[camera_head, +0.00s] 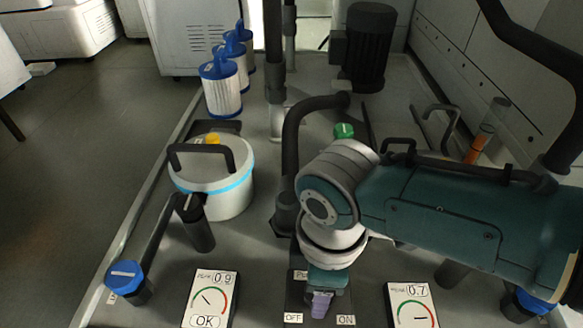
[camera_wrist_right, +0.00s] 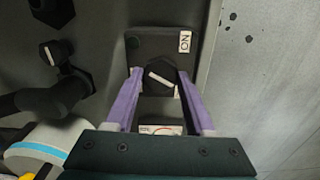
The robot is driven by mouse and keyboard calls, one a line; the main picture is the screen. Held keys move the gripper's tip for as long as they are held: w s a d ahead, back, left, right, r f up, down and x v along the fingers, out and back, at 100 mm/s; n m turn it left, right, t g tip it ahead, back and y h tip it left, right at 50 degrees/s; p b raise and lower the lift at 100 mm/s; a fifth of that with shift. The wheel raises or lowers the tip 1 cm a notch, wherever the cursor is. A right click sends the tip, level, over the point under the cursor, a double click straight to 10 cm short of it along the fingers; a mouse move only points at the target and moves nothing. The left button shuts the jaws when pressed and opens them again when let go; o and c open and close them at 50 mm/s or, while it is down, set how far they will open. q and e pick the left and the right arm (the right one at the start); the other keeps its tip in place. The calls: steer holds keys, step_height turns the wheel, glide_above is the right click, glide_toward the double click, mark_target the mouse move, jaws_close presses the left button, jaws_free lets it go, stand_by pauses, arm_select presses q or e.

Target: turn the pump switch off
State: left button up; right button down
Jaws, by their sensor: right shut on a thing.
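The pump switch is a dark plate (camera_wrist_right: 152,47) with a round black knob (camera_wrist_right: 159,76) bearing a white pointer line. The line lies slantwise in the right wrist view. An ON label (camera_wrist_right: 185,41) shows there; in the head view the OFF label (camera_head: 293,318) is left of my gripper and the ON label (camera_head: 346,320) is right. My right gripper (camera_wrist_right: 160,88) has its purple fingers on both sides of the knob, shut on it. In the head view the right gripper (camera_head: 320,304) hides the knob. My left gripper is not in view.
A gauge reading 0.9 with an OK label (camera_head: 208,300) stands left of the switch, and a gauge reading 0.7 (camera_head: 411,305) stands right. A white lidded canister (camera_head: 222,200), a blue-capped valve (camera_head: 125,276) and dark pipes (camera_head: 292,150) stand close by.

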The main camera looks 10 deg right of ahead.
steer(key=shift+c, duration=1.3)
jaws_free()
step_height(320, 180, up, 10)
steer(key=p, duration=0.5)
steer(key=s+a+r+m+t+y+p, duration=0.1)
steer(key=s+a+r+m+y+p, duration=0.15)
steer(key=s+r+m+p, duration=0.55)
steer(key=s+d+r+m+t+h+p, duration=0.25)
steer(key=s+d+r+m+p, duration=0.2)
steer(key=d+r, duration=0.75)
step_height(320, 180, up, 38)
steer(key=p, duration=3.7)
steer(key=shift+a+r, duration=0.15)
